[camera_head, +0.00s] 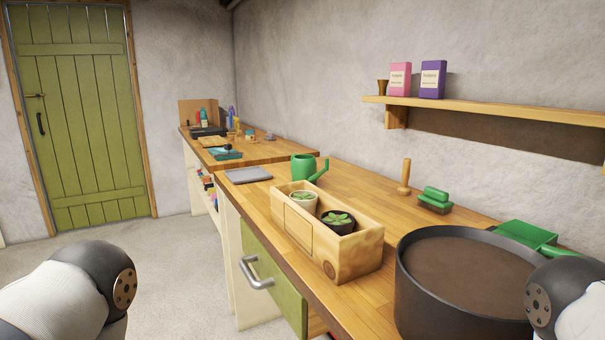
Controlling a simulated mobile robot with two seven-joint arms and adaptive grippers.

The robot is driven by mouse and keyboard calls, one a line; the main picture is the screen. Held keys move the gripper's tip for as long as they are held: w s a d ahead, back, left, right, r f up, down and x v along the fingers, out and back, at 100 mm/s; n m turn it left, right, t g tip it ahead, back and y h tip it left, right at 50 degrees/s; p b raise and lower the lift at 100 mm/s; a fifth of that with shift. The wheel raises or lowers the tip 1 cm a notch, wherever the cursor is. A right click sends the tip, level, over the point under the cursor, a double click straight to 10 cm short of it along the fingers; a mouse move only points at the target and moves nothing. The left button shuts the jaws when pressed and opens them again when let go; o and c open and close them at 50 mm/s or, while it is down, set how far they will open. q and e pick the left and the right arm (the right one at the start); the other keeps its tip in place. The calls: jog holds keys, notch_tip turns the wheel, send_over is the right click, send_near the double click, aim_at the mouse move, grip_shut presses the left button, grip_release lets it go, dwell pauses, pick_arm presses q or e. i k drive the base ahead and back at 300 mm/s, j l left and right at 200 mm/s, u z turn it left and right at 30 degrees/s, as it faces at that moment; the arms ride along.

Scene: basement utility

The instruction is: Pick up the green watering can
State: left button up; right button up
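The green watering can (304,167) stands upright on the wooden workbench, behind the wooden planter box. Its spout points to the right. Parts of my two arms show at the bottom left and bottom right of the head view, both well short of the can. Neither gripper is in the picture, so I cannot see their fingers. Nothing touches the can from my arms.
The wooden planter box (358,259) with two potted plants stands in front of the can. A grey flat item (248,175) lies to its left. A large dark pot of soil (410,290), a green scoop-like item (524,235) and a wooden shelf (480,108) are at the right.

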aim_at(302, 166)
jog(key=i+j+z, duration=0.1)
jog(key=j+z, duration=0.2)
jog(key=j, duration=0.4)
jog(key=j+z, duration=0.35)
jog(key=j, duration=0.3)
jog(key=i+j+z, duration=0.2)
jog(key=j+z, duration=0.15)
jog(key=j, duration=0.55)
jog(key=i+j+z, duration=0.1)
jog(key=j+z, duration=0.3)
jog(key=j, duration=0.55)
jog(key=j+z, duration=0.35)
jog(key=j, duration=0.6)
